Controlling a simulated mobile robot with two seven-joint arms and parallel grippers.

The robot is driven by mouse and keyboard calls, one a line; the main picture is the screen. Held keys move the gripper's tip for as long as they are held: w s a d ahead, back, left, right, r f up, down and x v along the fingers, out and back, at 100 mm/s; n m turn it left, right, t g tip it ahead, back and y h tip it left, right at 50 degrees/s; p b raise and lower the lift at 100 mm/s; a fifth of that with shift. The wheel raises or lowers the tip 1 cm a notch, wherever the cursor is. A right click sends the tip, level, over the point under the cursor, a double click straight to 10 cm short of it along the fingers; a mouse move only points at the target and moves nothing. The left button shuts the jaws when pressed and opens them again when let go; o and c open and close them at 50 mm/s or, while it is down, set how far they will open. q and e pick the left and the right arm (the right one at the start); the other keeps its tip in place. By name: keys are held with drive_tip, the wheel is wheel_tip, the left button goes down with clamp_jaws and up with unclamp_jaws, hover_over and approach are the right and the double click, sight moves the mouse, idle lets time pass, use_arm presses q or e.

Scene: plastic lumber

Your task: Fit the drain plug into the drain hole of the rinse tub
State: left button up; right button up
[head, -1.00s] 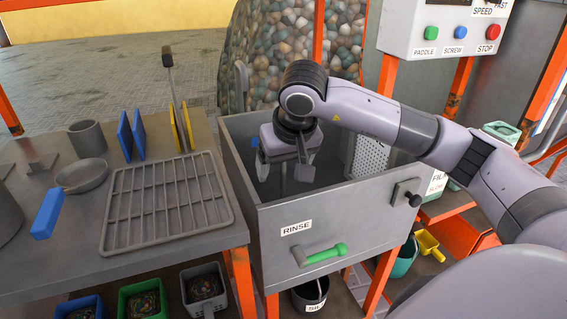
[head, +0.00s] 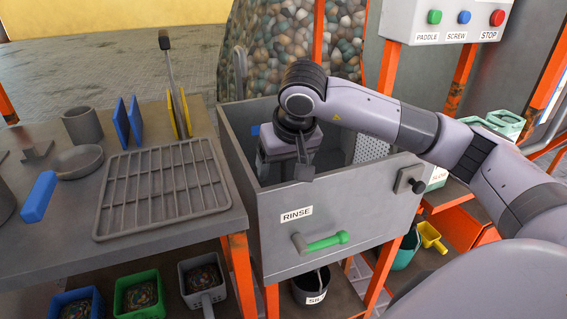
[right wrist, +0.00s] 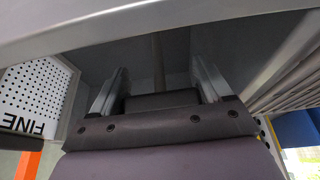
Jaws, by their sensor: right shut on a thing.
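The rinse tub (head: 352,226) is a deep grey box labelled RINSE in the head view. My right gripper (head: 290,172) reaches down inside it, its lower part hidden behind the front wall. In the right wrist view the two fingers of the right gripper (right wrist: 158,85) stand apart. A thin brownish upright rod (right wrist: 158,58) shows between them; it looks like the stem of the drain plug. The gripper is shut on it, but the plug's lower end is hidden. The drain hole is hidden. My left gripper is not in view.
A grey table with a wire rack (head: 160,190) stands left of the tub. A dark knob (head: 417,186) and a green-gripped handle (head: 325,242) stick out from the tub's front. A perforated panel (right wrist: 35,92) marked FINE shows in the wrist view.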

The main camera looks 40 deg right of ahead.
drive_tip(key=o, duration=1.4)
drive_tip(key=shift+r, duration=0.1)
drive_tip(key=p+v, duration=0.1)
drive_tip(key=v, duration=0.6)
